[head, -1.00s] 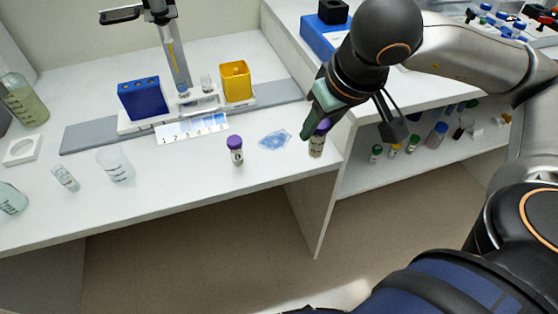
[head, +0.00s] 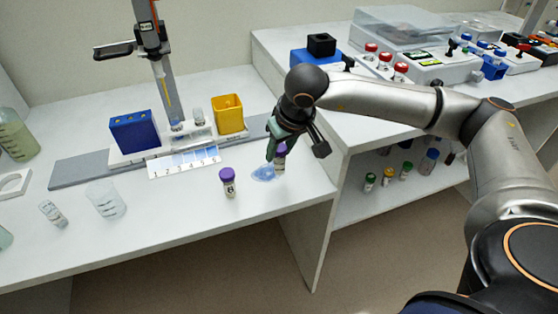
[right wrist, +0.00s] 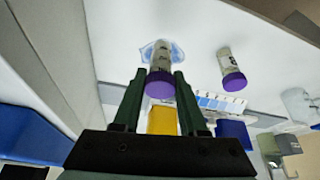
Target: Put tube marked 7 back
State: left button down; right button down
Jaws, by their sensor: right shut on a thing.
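My right gripper (head: 277,146) is shut on a purple-capped tube (head: 281,158) above or at the bench, close to the blue patch. In the right wrist view the held tube (right wrist: 160,78) sits between the two fingers (right wrist: 157,95), cap toward me, its far end over the blue patch. I cannot read its number. A second purple-capped tube (head: 228,183) stands upright on the bench to the left; it also shows in the right wrist view (right wrist: 231,72). Its mark is too small to read surely. My left gripper is not in view.
A numbered strip (head: 185,162) lies before a stand with a blue rack (head: 134,131) and a yellow container (head: 229,114). The blue patch (head: 264,174) lies on the bench. A beaker (head: 106,199) stands left. Several small capped bottles stand on the lower right shelf.

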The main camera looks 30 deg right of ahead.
aim_at(279, 160)
jog(key=f, duration=0.3)
jog(key=shift+w+f, duration=0.25)
jog(key=shift+f, duration=0.1)
jog(key=shift+f+b, duration=0.15)
jog(key=shift+b, duration=0.2)
jog(key=c, duration=0.9)
grip_release()
jog(key=shift+f, duration=0.1)
jog(key=o, duration=0.5)
jog(key=shift+c, duration=0.2)
jog(key=shift+r, duration=0.3)
jog(key=p+v, duration=0.2)
jog(key=v, duration=1)
